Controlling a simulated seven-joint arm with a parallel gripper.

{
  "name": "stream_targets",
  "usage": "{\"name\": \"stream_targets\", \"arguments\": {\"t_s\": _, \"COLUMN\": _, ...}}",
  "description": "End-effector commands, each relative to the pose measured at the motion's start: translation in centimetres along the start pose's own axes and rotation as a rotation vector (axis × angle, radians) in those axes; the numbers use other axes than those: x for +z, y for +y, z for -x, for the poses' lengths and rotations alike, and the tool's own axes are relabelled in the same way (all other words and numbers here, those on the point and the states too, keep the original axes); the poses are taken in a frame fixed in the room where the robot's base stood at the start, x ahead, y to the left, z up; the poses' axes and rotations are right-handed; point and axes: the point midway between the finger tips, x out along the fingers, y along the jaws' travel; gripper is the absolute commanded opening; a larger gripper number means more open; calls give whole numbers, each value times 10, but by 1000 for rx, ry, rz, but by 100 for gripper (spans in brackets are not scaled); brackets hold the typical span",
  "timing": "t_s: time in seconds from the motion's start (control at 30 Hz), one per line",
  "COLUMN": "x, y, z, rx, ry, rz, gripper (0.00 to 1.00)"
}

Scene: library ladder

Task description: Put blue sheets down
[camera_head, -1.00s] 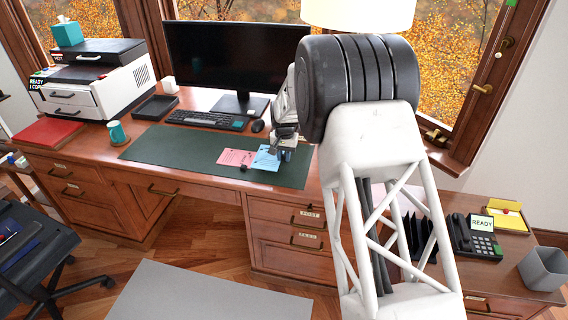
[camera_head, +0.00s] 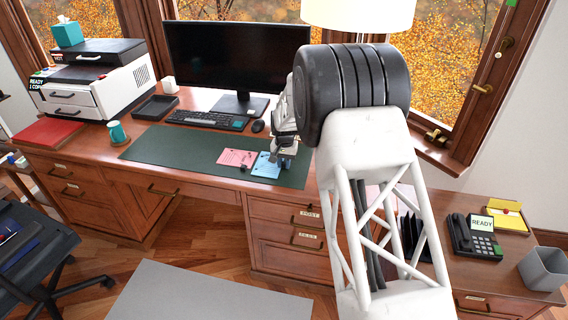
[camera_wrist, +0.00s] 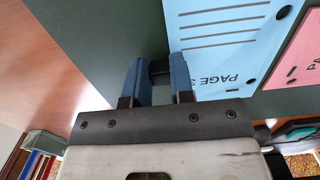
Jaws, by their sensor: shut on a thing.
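The blue sheets (camera_head: 265,168) are at the right part of the green desk mat, beside the pink sheets (camera_head: 237,158). They look flat on or very close to the mat; I cannot tell whether they touch it. My gripper (camera_head: 276,158) is at their upper right edge, shut on them. In the wrist view, my gripper's two blue fingers (camera_wrist: 159,80) have a dark piece, perhaps a clip, between them at the edge of the blue sheets (camera_wrist: 228,35), which show printed lines and "PAGE". The pink sheets (camera_wrist: 302,50) lie apart from the blue ones.
The green desk mat (camera_head: 170,150) is bare to the left. A keyboard (camera_head: 205,119), mouse (camera_head: 257,126) and monitor (camera_head: 238,60) stand behind it. A teal mug (camera_head: 117,132) stands at its left end. A phone (camera_head: 474,236) and grey bin (camera_head: 544,268) are at the right.

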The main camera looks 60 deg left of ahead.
Motion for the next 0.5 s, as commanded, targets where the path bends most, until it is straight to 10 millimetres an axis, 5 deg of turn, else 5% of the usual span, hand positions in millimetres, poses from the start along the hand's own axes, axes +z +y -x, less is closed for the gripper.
{"name": "stream_targets", "arguments": {"t_s": 0.1, "x": 0, "y": 0, "z": -3, "rx": 0, "ry": -1, "rz": 0, "gripper": 0}}
{"name": "stream_targets", "arguments": {"t_s": 0.13, "x": 0, "y": 0, "z": -3, "rx": 0, "ry": -1, "rz": 0, "gripper": 24}}
{"name": "stream_targets", "arguments": {"t_s": 0.3, "x": 0, "y": 0, "z": -3, "rx": 0, "ry": 0, "rz": 0, "gripper": 48}}
{"name": "stream_targets", "arguments": {"t_s": 0.5, "x": 0, "y": 0, "z": -3, "rx": 0, "ry": 0, "rz": 0, "gripper": 48}}
